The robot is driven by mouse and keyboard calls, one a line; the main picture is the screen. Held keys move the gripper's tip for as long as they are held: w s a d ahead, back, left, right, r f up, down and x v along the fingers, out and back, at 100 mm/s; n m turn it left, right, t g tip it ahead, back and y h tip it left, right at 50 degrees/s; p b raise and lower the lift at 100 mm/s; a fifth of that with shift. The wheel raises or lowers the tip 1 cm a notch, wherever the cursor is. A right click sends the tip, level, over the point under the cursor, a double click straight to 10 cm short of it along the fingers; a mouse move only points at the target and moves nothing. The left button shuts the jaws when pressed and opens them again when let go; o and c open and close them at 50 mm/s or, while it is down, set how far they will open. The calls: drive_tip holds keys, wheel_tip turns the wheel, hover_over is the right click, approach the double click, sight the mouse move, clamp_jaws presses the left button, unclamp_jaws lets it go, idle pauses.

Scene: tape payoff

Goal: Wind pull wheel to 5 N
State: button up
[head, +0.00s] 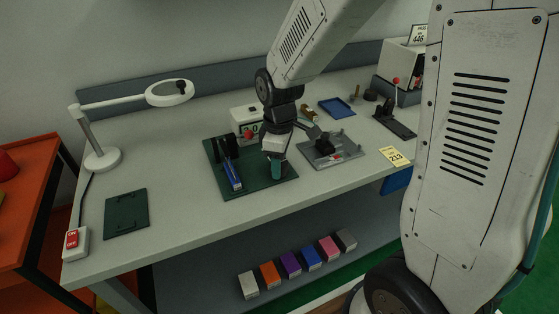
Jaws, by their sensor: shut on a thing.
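My gripper (276,158) points down over the right part of a dark green base plate (252,190) on the workbench. It is shut on a small teal upright piece (277,171), perhaps part of the pull wheel. The wheel itself I cannot make out, as my gripper and wrist cover that spot. On the plate's left part stand dark upright parts and a blue strip-like piece (235,178). Behind the plate is a white box (241,115) with a red knob (248,134) and a dial or display, partly hidden by my arm; I cannot read its value.
A grey fixture (331,152) stands close to the right of my gripper. A magnifier lamp (170,93), a flat green plate (126,213) and a red-buttoned switch box (74,241) are at left. A white machine (398,62) is at back right. Coloured boxes line the lower shelf.

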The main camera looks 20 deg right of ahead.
drive_tip(key=shift+m, duration=0.4)
drive_tip(key=m, duration=0.4)
drive_tip(key=shift+m, duration=2.5)
drive_tip(key=o, duration=1)
wheel_tip(320, 180, up, 8)
drive_tip(key=shift+f, duration=0.1)
